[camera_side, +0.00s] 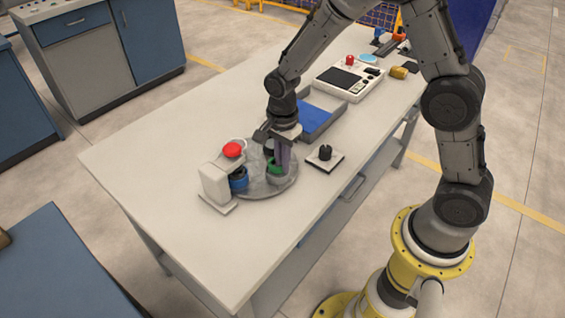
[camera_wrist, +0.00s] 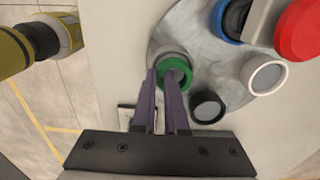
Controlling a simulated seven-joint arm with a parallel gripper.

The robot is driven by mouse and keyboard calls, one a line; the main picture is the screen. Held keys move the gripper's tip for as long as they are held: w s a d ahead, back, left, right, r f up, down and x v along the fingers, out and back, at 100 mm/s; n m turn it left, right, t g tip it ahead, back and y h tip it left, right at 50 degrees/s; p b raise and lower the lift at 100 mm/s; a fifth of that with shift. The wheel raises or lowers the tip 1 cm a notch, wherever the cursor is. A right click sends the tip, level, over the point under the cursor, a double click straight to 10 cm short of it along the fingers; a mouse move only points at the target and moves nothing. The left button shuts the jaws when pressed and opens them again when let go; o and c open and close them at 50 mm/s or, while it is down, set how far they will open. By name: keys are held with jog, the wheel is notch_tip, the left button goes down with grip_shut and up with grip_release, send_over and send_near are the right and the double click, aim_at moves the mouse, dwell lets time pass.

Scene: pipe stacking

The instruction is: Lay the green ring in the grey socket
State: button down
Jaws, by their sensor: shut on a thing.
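The green ring (camera_side: 275,167) is between the fingers of my gripper (camera_side: 284,165) over the round grey plate. In the wrist view the green ring (camera_wrist: 175,65) shows at the tips of the two purple fingers (camera_wrist: 162,77), which are shut on it. A grey cylinder, seemingly the grey socket (camera_side: 275,179), shows directly below the ring in the side view. The ring looks at or just above its top; I cannot tell whether it is seated. The inside of the ring looks grey from above.
A red-topped part (camera_side: 233,150) and a blue ring (camera_side: 239,178) stand by a white housing (camera_side: 214,184) at the plate's left. A black-topped part (camera_wrist: 208,107) and a white-rimmed one (camera_wrist: 264,76) stand close by. A blue tray (camera_side: 312,118) lies behind. The table's front left is clear.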

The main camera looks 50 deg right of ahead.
jog(key=shift+f, duration=0.45)
jog(key=shift+f, duration=0.2)
jog(key=shift+s+f, duration=0.2)
jog(key=shift+f, duration=0.35)
jog(key=c, duration=0.9)
grip_release()
jog(key=shift+c, duration=0.2)
notch_tip(320, 180, up, 12)
jog(key=s+d+r+n+t, duration=0.2)
jog(key=s+r+n+t, duration=0.1)
jog(key=s+r+n, duration=0.6)
jog(key=s+d+r+n+t, duration=0.1)
jog(key=s+n+t, duration=0.1)
jog(key=s+n, duration=0.7)
jog(key=shift+s+r+t, duration=0.3)
jog(key=shift+s+r, duration=0.1)
jog(key=shift+s, duration=1.1)
